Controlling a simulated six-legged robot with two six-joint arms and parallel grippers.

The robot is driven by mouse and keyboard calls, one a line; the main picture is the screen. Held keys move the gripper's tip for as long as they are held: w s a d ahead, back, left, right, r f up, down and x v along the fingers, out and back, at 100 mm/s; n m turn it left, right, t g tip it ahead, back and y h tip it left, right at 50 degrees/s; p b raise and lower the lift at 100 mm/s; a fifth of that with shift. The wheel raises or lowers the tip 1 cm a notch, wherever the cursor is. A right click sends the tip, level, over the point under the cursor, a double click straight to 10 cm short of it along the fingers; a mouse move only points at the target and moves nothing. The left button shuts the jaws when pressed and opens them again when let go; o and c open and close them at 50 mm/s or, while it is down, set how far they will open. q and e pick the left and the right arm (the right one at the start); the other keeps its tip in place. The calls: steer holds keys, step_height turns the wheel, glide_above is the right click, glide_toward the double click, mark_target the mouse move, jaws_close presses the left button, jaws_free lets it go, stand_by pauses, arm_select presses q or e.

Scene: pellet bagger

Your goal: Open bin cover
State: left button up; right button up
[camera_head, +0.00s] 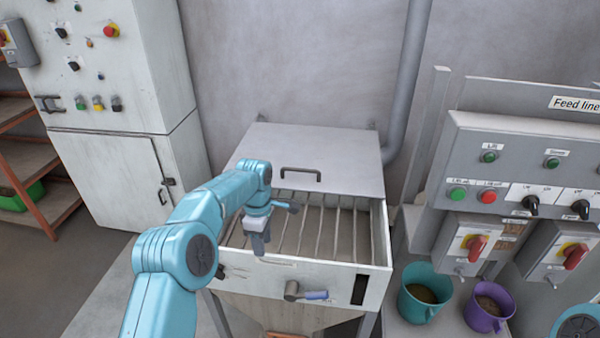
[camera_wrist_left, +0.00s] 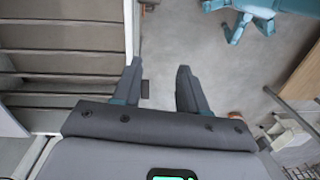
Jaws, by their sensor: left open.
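The grey bin cover (camera_head: 310,145) is at the back of the pellet bin in the head view, with a dark handle (camera_head: 301,173) near its front edge. I cannot tell whether it lies flat or is tilted. In front of it, the bin's bar grate (camera_head: 318,220) is uncovered; its bars also show at the left of the wrist view (camera_wrist_left: 60,72). My left gripper (camera_head: 258,243) is open and empty, pointing down by the bin's front left, in front of the cover and apart from its handle. Its two fingers (camera_wrist_left: 158,90) are spread in the wrist view.
The bin's front wall (camera_head: 345,280) carries a lever with a blue grip (camera_head: 305,294). A teal bucket (camera_head: 418,300) and a purple bucket (camera_head: 488,310) stand to the right, below a control panel (camera_head: 520,165). A white cabinet (camera_head: 115,180) stands left. A grey pipe (camera_head: 408,80) rises behind.

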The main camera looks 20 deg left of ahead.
arm_select(q)
steer(key=s+d+f+m+g+h, duration=0.1)
steer(key=s+d+f+m, duration=0.15)
steer(key=s+f, duration=0.5)
steer(key=s+d+f+m+g+h, duration=0.1)
steer(key=s+d+f+m, duration=0.1)
steer(key=s+d+f, duration=0.35)
steer(key=s+d+f+m+t, duration=0.1)
steer(key=s+d+f+m, duration=0.1)
steer(key=s+m, duration=0.4)
steer(key=s+d+f+m+t+h+b, duration=0.1)
steer(key=s+f+m, duration=0.4)
steer(key=s, duration=0.7)
steer(key=shift+s+d+m+t+h, duration=0.3)
steer(key=shift+d+m+t, duration=0.25)
steer(key=shift+d, duration=0.55)
